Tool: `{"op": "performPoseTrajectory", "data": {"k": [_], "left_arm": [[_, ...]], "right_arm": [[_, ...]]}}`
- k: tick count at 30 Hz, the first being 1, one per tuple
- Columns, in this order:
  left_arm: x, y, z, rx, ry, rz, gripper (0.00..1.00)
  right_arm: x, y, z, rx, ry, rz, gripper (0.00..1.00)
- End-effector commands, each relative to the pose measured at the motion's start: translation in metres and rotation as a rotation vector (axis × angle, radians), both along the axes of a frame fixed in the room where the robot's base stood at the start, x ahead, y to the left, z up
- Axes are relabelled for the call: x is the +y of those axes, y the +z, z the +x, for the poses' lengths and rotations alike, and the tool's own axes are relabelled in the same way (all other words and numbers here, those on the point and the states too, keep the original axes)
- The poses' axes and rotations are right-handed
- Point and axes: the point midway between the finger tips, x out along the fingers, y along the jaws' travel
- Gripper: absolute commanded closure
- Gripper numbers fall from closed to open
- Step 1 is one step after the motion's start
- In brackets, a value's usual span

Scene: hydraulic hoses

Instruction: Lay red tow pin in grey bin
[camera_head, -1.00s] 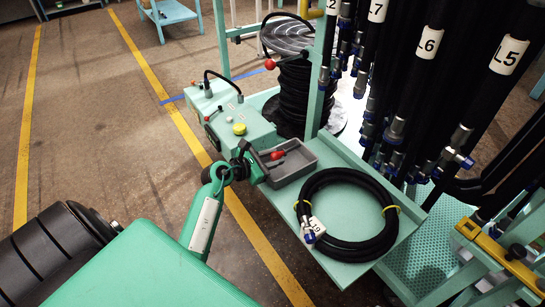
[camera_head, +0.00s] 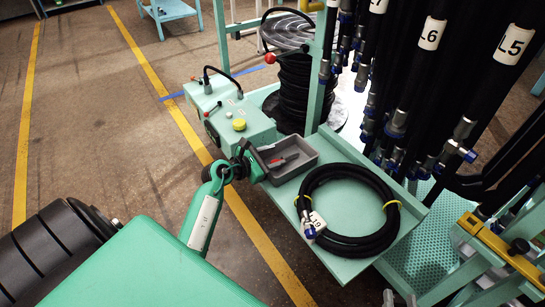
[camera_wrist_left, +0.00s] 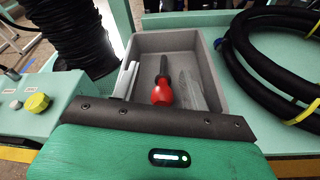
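The red tow pin (camera_head: 283,161) lies inside the grey bin (camera_head: 309,163). In the left wrist view its red grip (camera_wrist_left: 162,93) points toward me and its dark shaft points away, between my fingers. The grey bin's rim (camera_wrist_left: 211,66) also shows there. My left gripper (camera_wrist_left: 158,88) reaches over the bin's near edge, its two pale fingers apart on either side of the pin, with gaps to it. In the head view my left gripper (camera_head: 266,163) is at the bin's left end, its fingers hard to make out.
A coiled black hose (camera_head: 394,224) with yellow ties lies right of the bin on the green shelf (camera_head: 345,270). A green control box (camera_head: 238,122) with a yellow knob stands to the left. Hanging hoses (camera_head: 425,50) crowd the right side.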

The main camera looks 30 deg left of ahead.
Motion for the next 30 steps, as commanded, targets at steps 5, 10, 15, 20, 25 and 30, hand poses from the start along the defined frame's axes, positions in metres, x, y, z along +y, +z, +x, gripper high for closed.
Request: {"op": "performPoseTrajectory", "data": {"k": [5,10,15,20,25,30], "left_arm": [[0.000,-0.002,0.000,0.005,-0.001,0.000,0.47],[0.001,-0.003,-0.004,0.007,-0.002,0.001,0.47],[0.007,0.003,-0.022,0.008,-0.001,0.005,0.47],[0.016,0.012,-0.050,0.006,-0.002,0.005,0.47],[0.026,0.022,-0.080,0.005,-0.001,0.003,0.47],[0.034,0.029,-0.105,0.003,-0.002,0.003,0.47]], "right_arm": [[0.000,0.000,0.000,0.000,0.000,0.000,0.64],[0.000,0.000,0.000,0.003,0.000,0.000,0.64],[0.003,-0.013,-0.008,0.072,0.016,-0.017,0.64],[0.007,-0.031,-0.021,0.167,0.037,-0.040,0.64],[0.005,-0.036,-0.023,0.214,0.042,-0.063,0.64],[0.001,-0.036,-0.022,0.236,0.040,-0.079,0.64]]}}
